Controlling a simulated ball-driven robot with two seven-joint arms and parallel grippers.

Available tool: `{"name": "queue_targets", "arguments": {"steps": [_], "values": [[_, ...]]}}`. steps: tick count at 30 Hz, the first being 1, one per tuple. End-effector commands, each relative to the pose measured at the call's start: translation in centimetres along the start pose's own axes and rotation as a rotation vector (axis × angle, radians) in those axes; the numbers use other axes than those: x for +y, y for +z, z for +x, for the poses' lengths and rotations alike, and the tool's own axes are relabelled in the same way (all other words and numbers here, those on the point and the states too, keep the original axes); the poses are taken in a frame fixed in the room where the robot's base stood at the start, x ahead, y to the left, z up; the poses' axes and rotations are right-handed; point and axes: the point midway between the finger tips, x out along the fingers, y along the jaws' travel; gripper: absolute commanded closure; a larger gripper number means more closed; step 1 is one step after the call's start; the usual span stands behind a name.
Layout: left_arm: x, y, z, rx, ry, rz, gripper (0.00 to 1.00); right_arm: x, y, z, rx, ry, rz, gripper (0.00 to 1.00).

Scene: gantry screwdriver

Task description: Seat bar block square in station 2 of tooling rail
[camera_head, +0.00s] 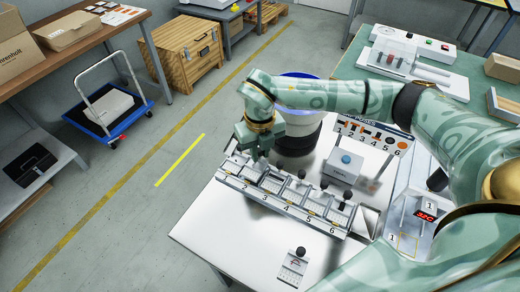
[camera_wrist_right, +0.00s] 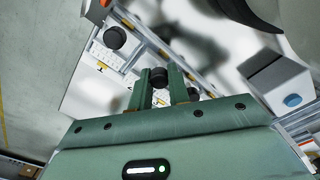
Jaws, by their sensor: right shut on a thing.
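The tooling rail (camera_head: 290,208), with numbered stations, lies across the metal table in the head view. My right gripper (camera_head: 258,150) is over the rail's left part, near stations 2 and 3. In the right wrist view my right gripper (camera_wrist_right: 166,92) is shut on a black round knob (camera_wrist_right: 158,76). The body under this knob is hidden by the fingers, so I cannot tell whether it is the bar block, or whether it touches the rail. My left gripper is not in view.
Several black-knobbed blocks stand in the rail's right part. A separate knobbed block (camera_head: 294,266) stands on the table in front. A grey box with a blue button (camera_head: 344,164) and a sign with pictures numbered 1 to 6 (camera_head: 374,133) stand behind. The table's left front is clear.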

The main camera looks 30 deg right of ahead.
Motion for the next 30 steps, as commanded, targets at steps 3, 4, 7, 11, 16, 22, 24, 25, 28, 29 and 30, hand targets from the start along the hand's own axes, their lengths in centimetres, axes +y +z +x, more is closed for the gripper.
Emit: {"name": "queue_targets", "arguments": {"steps": [3, 4, 7, 11, 16, 22, 24, 25, 28, 29, 30], "values": [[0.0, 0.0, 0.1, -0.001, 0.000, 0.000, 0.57, 0.0, 0.0, 0.2, 0.001, 0.000, 0.000, 1.00], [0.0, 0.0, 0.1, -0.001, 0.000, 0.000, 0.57, 0.0, 0.0, 0.3, 0.001, 0.000, 0.000, 1.00], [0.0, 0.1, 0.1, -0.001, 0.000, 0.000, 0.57, 0.0, 0.0, 0.5, 0.001, 0.000, 0.000, 1.00], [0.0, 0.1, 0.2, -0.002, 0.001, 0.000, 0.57, 0.0, 0.0, 0.8, 0.000, 0.000, 0.001, 1.00], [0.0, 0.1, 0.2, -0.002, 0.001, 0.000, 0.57, 0.0, 0.0, 1.1, 0.000, 0.000, 0.000, 1.00], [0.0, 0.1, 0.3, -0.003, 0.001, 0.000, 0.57, 0.0, 0.0, 1.4, 0.000, 0.000, 0.001, 0.74], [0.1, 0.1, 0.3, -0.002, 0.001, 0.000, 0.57, 0.0, 0.0, 1.4, 0.000, 0.000, 0.001, 0.57], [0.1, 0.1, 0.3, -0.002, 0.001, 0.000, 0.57, 0.0, 0.0, 1.4, 0.000, 0.000, 0.001, 0.57], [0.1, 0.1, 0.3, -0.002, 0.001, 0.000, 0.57, 0.0, 0.0, 1.4, 0.000, 0.000, 0.000, 0.57], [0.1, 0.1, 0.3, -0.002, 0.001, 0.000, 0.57, 0.0, 0.0, 1.4, 0.000, 0.000, 0.000, 0.57], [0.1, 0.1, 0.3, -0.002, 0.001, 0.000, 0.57, 0.0, 0.0, 1.4, 0.000, 0.000, 0.000, 0.57]]}}
